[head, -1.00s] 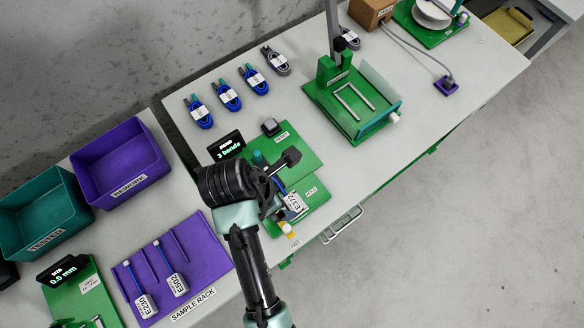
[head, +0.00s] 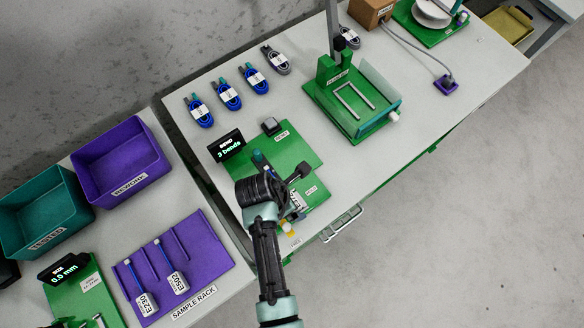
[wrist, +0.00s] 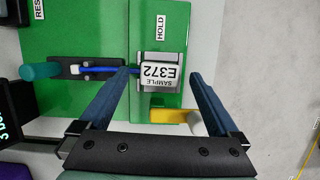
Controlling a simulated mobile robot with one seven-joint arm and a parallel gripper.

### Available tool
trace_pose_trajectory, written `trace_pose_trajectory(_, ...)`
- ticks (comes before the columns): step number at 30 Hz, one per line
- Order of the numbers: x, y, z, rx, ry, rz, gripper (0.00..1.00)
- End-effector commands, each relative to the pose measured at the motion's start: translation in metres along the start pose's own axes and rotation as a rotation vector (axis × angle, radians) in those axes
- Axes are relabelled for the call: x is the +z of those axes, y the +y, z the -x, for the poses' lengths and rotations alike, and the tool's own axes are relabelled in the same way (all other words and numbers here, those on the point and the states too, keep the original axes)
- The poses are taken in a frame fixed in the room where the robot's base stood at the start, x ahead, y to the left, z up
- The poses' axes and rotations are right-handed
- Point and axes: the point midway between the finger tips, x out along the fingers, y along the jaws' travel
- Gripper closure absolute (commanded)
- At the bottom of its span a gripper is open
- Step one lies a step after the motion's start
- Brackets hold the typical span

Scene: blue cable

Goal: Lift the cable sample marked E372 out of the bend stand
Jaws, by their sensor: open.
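The cable sample E372 (wrist: 160,74) lies in the green bend stand (wrist: 85,20), its white tag by the HOLD label and its blue cable running left to a dark clamp piece (wrist: 90,68). My gripper (wrist: 160,78) is open, with one blue finger on each side of the tag in the wrist view. The left fingertip lies over or beside the blue cable; I cannot tell whether it touches. In the head view the stand (head: 297,150) is partly covered by my arm, which hides most of the sample and the fingers.
A teal knob (wrist: 40,71) and a yellow lever with a white end (wrist: 178,117) flank the sample. A display reading 3 bends (head: 227,146) stands left of the stand. The purple sample rack (head: 205,255) holds samples E230 and E502. Open floor lies right.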

Motion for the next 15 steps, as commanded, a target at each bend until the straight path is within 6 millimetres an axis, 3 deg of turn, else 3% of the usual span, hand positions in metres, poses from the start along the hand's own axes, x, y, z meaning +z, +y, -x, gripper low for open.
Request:
trace_pose_trajectory(10, 0.0003, 0.0003, -0.0082, 0.002, 0.000, 0.000, 0.03)
trace_pose_trajectory(15, 0.0002, 0.0003, -0.0081, 0.002, 0.000, 0.000, 0.31)
